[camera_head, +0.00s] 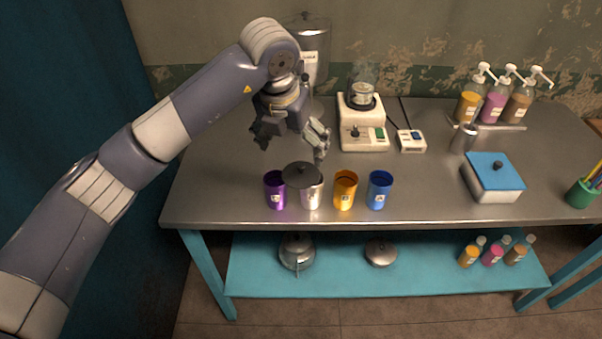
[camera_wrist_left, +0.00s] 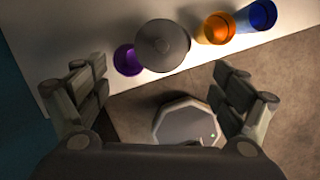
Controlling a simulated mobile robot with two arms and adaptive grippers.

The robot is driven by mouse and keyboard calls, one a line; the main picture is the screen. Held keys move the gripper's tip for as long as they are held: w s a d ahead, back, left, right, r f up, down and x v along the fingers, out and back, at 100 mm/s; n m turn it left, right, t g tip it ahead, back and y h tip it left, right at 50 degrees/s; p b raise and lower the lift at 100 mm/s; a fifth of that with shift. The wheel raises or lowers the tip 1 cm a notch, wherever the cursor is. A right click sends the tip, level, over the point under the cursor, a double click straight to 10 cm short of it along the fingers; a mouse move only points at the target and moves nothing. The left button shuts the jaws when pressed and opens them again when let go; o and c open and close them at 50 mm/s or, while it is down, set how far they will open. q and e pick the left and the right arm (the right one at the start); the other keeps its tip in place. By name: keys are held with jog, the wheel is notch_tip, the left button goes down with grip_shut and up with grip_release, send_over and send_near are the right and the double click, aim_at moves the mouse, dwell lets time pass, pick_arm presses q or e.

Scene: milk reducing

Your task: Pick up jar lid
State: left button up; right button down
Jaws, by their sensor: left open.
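A dark round lid (camera_head: 302,174) with a small knob sits on a silver jar (camera_head: 311,199) near the table's front edge. In the left wrist view the lid (camera_wrist_left: 163,46) is at top centre and hides the jar beneath it. My left gripper (camera_head: 291,150) is open and empty, above and slightly behind the lid in the head view. In the left wrist view its fingers (camera_wrist_left: 160,72) are spread wide at both sides, with the lid beyond them and not between them. My right gripper is not in view.
A purple cup (camera_head: 275,192) stands left of the jar; orange (camera_head: 344,190) and blue (camera_head: 379,190) cups stand right. A large metal jar (camera_head: 313,50) and a white device (camera_head: 362,130) stand behind. A blue-lidded box (camera_head: 493,179) is further right.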

aim_at(300, 168)
pick_arm(q)
jog(key=p+x, duration=0.1)
jog(key=x, duration=0.3)
jog(key=shift+w+d+f, duration=0.1)
jog(key=shift+f, duration=0.2)
jog(key=p+x, duration=0.1)
jog(key=x, duration=0.1)
jog(key=p+x, duration=0.1)
jog(key=x, duration=0.2)
jog(key=shift+w+d+r, duration=0.15)
jog(key=shift+w+d, duration=0.05)
jog(key=c, duration=1.2)
jog(key=shift+s, duration=0.15)
jog(key=shift+c, duration=1.5)
